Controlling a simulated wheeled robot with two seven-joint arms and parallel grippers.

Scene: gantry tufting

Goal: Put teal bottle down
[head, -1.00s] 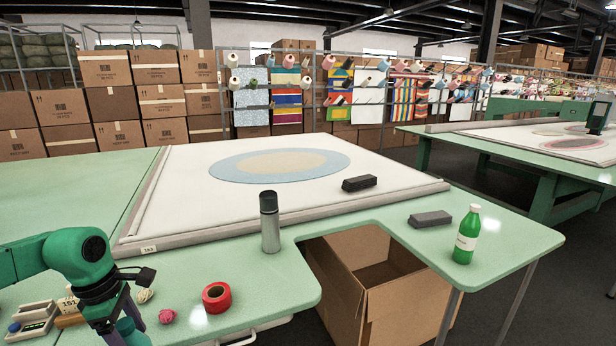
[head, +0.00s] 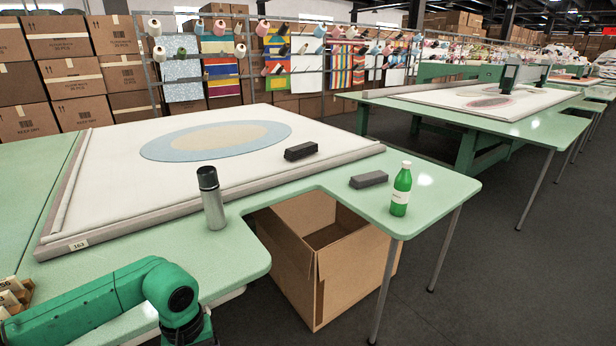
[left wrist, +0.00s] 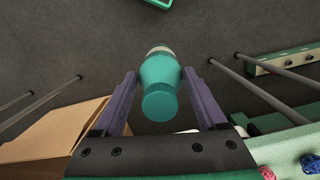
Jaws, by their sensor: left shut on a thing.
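The teal bottle (left wrist: 161,97) is in my left wrist view, seen end-on with its round teal end nearest the camera and a pale band at its far end. My left gripper (left wrist: 160,76) is shut on it, one purple finger on each side. Dark floor shows behind the bottle. In the head view my green left arm comes in at the bottom left, and its gripper and the bottle are out of frame below. My right gripper is in neither view.
A green bottle (head: 400,190), a grey bottle (head: 212,200) and two dark blocks (head: 369,180) (head: 301,151) stand on or by the tufting frame (head: 100,215). An open cardboard box (head: 345,272) is under the table's cut-out; a cardboard box (left wrist: 50,135) shows in the wrist view.

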